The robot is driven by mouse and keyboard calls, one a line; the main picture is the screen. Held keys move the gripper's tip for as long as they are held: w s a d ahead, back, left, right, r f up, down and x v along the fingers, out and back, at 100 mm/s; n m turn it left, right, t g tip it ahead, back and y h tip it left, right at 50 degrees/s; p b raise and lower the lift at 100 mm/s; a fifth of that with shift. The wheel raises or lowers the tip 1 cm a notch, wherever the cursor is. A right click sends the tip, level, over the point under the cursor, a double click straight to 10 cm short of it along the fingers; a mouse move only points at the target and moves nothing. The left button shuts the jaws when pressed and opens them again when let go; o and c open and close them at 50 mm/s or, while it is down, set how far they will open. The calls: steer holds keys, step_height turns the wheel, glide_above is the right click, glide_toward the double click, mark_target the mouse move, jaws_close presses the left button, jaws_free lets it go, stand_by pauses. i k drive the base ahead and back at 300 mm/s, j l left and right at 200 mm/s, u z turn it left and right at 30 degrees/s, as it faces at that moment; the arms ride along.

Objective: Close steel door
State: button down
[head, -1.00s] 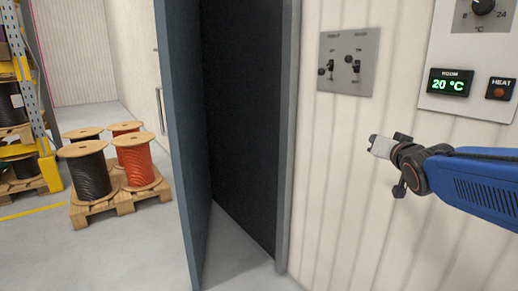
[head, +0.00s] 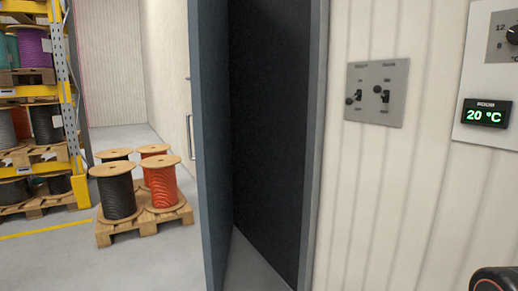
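The steel door (head: 212,150) is blue-grey and stands open, swung out toward me from the doorway, so I see it nearly edge-on. A vertical bar handle (head: 190,136) shows on its left side. The doorway (head: 275,130) right of it is dark inside, with a grey frame (head: 315,150) along its right edge. Only a dark rounded piece of my arm shows at the bottom right corner. My gripper's fingers are out of view, well to the right of the door.
A switch panel (head: 390,122) and a control box with a 20 °C display (head: 486,113) are on the ribbed wall at right. A pallet (head: 150,222) with cable reels stands left of the door, beside a yellow-framed rack (head: 72,120). Grey floor lies clear in front.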

mark_target(208, 21)
steer(key=i+j, duration=0.15)
steer(key=j, duration=0.25)
steer(key=i+j, duration=0.15)
steer(key=j, duration=0.3)
steer(key=i+j+u, duration=0.1)
steer(key=j, duration=0.3)
steer(key=i+j, duration=0.2)
steer(key=j, duration=0.2)
steer(key=i+j, duration=0.15)
steer(key=j, duration=0.25)
steer(key=i+j+u, duration=0.1)
steer(key=j, duration=0.3)
